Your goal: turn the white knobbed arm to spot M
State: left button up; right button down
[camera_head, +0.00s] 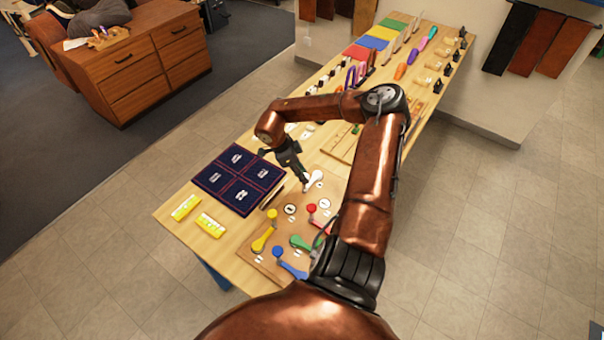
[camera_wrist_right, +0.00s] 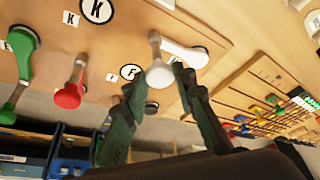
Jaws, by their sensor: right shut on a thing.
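The white knobbed arm (camera_head: 316,177) sits on the brown board (camera_head: 284,228), at its far side in the head view. In the right wrist view the white arm (camera_wrist_right: 190,53) points right from a tan stem, and its round white knob (camera_wrist_right: 159,74) is between my right gripper's fingers (camera_wrist_right: 160,88). My right gripper (camera_head: 305,184) comes down over the knob and is shut on it. A large disc marked K (camera_wrist_right: 97,10) and a smaller K tag (camera_wrist_right: 71,19) show on the board. I cannot make out a mark M. My left gripper is out of view.
Red (camera_head: 311,208), green (camera_head: 303,243), yellow (camera_head: 264,240) and blue (camera_head: 292,269) knobbed arms stand close by on the board. A dark blue panelled mat (camera_head: 239,179) lies to the left, with two yellow pieces (camera_head: 210,225) nearer the table's edge.

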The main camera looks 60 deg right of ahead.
jog(key=c, duration=1.6)
grip_release()
jog(key=v, duration=1.2)
jog(key=shift+d, duration=0.1)
jog(key=shift+s+f, duration=0.1)
